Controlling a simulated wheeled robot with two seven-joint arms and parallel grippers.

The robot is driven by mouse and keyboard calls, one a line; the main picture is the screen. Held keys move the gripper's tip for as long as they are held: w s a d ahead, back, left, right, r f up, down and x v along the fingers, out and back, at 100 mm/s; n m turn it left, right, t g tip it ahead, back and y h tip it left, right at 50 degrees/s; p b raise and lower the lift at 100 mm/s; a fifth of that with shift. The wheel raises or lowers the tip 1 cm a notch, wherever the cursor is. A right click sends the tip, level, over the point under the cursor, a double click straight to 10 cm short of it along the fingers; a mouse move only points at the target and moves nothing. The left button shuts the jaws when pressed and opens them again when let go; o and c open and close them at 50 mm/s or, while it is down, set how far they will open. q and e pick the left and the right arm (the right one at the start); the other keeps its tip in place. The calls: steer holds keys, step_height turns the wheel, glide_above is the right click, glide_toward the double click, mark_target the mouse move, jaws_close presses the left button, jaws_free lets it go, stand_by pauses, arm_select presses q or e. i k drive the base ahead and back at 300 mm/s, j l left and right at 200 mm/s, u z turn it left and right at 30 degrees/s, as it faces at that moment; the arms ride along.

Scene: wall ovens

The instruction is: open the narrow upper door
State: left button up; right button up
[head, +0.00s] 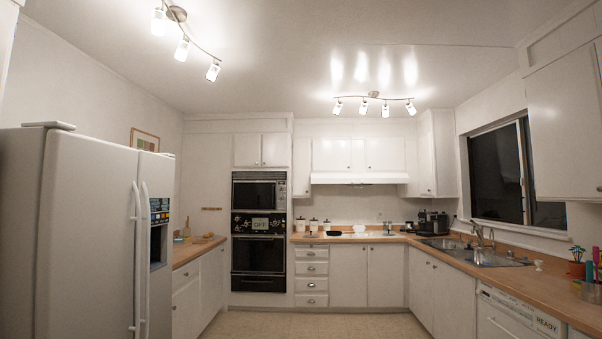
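A narrow white upper door (302,168) hangs between the wall oven tower and the range-hood cabinets, at the far wall in the head view. It looks shut and flush. The wall oven tower (259,224) stands just left of it, with an upper oven door (255,195) that is wide and dark and also looks shut. A pair of small white doors (262,150) sits above the ovens, shut. Neither of my grippers is in view. The far wall is a good way off across the floor.
A white fridge (90,235) stands close on the left. A counter with a sink (474,255) runs along the right, and a counter with canisters (313,226) lies below the narrow door. The floor (305,324) in the middle looks clear.

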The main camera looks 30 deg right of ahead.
mark_target(301, 145)
steer(key=i+l+z, duration=0.4)
steer(key=i, duration=0.15)
steer(key=i+z, duration=0.35)
steer(key=i, duration=0.2)
steer(key=i+l, duration=0.1)
steer(key=i, duration=0.9)
steer(key=i+l+z, duration=0.1)
steer(key=i, duration=0.9)
steer(key=i+z, duration=0.1)
steer(key=i, duration=1.9)
steer(key=i+j+z, duration=0.1)
steer(key=i, duration=0.85)
steer(key=i+j, duration=0.15)
steer(key=i, duration=0.85)
steer(key=l+z, duration=0.05)
